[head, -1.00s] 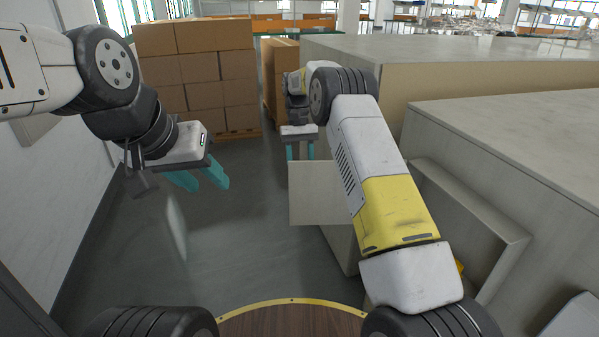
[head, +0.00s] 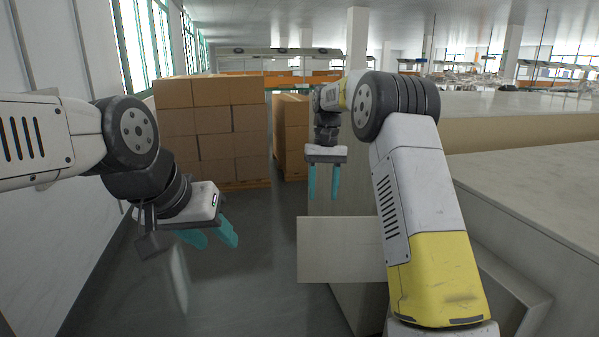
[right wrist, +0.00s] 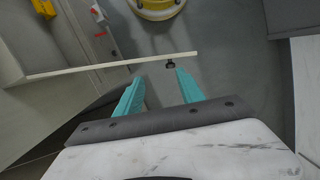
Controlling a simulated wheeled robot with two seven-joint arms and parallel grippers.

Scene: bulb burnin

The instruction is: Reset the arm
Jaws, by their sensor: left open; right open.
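My left gripper (head: 208,237) hangs at the left in the head view, its teal fingers apart and nothing between them. My right gripper (head: 324,192) hangs near the middle of the head view, its teal fingers pointing down and apart, empty. In the right wrist view the right gripper (right wrist: 158,82) also shows open, with grey floor and a thin pale panel edge beyond the fingertips. My right arm stretches forward on the right side of the head view and hides part of the counter.
A pale panel (head: 340,250) sticks out from the counter (head: 540,190) at the right, below the right gripper. Stacked cardboard boxes (head: 215,130) stand on a pallet at the back left, with another stack (head: 291,135) beside them. Grey floor (head: 250,285) is clear between; a white wall (head: 70,240) bounds the left.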

